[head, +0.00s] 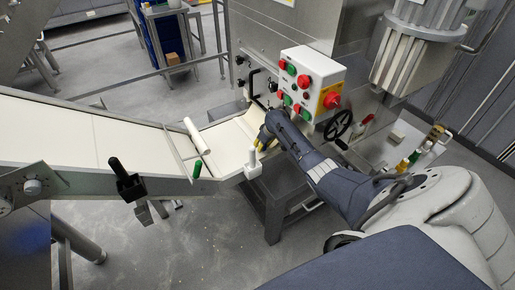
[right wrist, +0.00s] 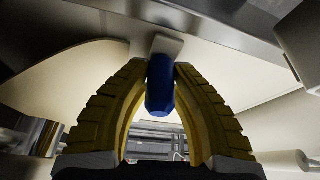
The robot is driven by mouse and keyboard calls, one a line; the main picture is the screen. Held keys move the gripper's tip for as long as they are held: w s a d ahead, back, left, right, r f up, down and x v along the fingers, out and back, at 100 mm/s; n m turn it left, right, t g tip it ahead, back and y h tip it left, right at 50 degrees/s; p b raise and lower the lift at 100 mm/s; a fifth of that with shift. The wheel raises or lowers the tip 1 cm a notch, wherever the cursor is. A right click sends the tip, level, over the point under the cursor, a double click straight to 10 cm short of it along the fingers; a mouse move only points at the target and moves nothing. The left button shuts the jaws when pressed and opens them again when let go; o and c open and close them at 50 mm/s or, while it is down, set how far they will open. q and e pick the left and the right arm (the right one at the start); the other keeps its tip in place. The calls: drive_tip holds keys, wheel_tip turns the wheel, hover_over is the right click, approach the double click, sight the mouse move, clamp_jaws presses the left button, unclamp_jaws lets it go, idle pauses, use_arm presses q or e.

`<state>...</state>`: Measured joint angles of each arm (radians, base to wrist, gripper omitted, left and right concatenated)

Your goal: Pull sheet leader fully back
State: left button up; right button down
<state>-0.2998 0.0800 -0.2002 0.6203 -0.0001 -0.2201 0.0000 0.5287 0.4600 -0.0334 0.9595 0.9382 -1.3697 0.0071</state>
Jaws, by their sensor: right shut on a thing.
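The pale sheet (head: 236,132) lies on the short sloping section at the machine's outlet, in the middle of the head view. My right gripper (head: 262,139) is at its right edge, with yellow fingers. In the right wrist view the fingers (right wrist: 160,78) are closed around a blue grip (right wrist: 160,88), which hangs from a pale clip (right wrist: 157,47) and looks like the sheet leader's handle. A broad cream sheet (right wrist: 90,75) spreads behind the fingers. The leader is hidden by the gripper in the head view. My left gripper is not in view.
A long cream belt (head: 90,140) runs left from a white roller (head: 198,136) with a green handle (head: 197,169). A control box (head: 312,78) with red and green buttons and a black handwheel (head: 338,124) stand close to my right arm. A black clamp knob (head: 125,177) sticks up from the near rail.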

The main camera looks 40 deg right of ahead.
drive_tip(key=c, duration=1.2)
unclamp_jaws()
drive_tip(key=shift+a+f, duration=0.1)
drive_tip(key=shift+a, duration=0.25)
drive_tip(key=shift+s+d+r, duration=0.1)
drive_tip(key=shift+s+r, duration=0.1)
drive_tip(key=shift+r, duration=0.45)
drive_tip(key=v, duration=0.3)
drive_tip(key=shift+s+r, duration=0.1)
drive_tip(key=shift+r, duration=0.15)
drive_tip(key=s, duration=0.4)
drive_tip(key=s+d, duration=0.1)
drive_tip(key=s, duration=0.7)
drive_tip(key=shift+d, duration=0.25)
drive_tip(key=shift+o, duration=0.2)
